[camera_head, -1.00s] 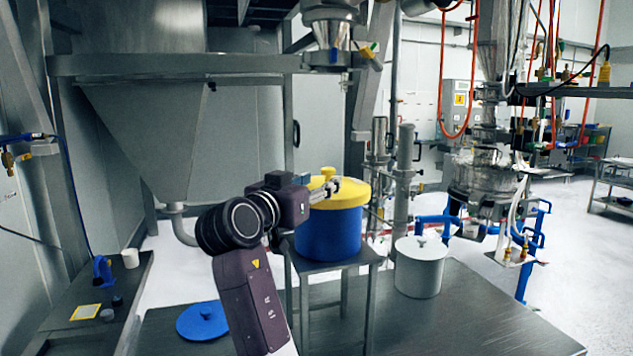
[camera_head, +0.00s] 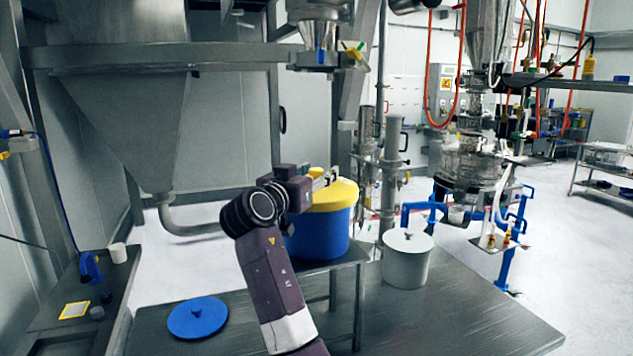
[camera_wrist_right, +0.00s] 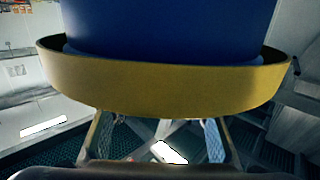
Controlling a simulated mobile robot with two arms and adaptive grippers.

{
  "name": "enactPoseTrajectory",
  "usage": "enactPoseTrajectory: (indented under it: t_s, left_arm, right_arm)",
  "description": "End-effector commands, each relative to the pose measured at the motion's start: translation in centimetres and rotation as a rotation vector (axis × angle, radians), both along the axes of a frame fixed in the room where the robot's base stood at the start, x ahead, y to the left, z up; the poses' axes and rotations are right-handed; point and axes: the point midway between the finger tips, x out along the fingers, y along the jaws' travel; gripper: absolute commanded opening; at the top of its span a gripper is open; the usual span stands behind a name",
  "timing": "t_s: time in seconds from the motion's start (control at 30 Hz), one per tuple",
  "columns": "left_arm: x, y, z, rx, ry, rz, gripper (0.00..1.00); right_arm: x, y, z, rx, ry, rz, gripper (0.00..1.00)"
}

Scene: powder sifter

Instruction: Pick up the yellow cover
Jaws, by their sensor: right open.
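The yellow cover (camera_head: 343,195) sits on top of the blue drum (camera_head: 322,235), which stands on a small metal stand. My right gripper (camera_head: 322,177) is at the top of the cover, beside its knob, and partly blocks it from sight. In the right wrist view the cover's yellow rim (camera_wrist_right: 160,88) spans the picture, with the blue drum (camera_wrist_right: 170,30) above it. The right fingers (camera_wrist_right: 158,140) are spread apart below the rim there, with nothing visible held between them. Whether they touch the knob cannot be told. My left gripper is not in view.
A blue lid (camera_head: 197,317) lies flat on the metal platform (camera_head: 460,310). A white lidded pot (camera_head: 406,262) stands right of the drum. A large steel hopper (camera_head: 130,120) hangs at the left. The platform's front right is clear.

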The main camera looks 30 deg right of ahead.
Motion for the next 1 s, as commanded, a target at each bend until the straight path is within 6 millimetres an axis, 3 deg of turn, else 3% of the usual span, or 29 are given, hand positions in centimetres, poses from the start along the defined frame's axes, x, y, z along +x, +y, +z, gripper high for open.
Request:
enactPoseTrajectory:
  t_s: [0.13,0.53,1.0]
  left_arm:
    - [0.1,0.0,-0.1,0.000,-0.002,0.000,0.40]
    - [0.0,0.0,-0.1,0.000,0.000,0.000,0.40]
    - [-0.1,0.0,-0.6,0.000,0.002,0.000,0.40]
  right_arm:
    - [0.0,0.0,-0.1,0.000,0.000,0.001,0.44]
    - [0.0,0.1,-0.1,0.000,0.000,0.001,0.00]
    - [0.0,0.1,1.1,0.001,-0.004,0.001,0.00]
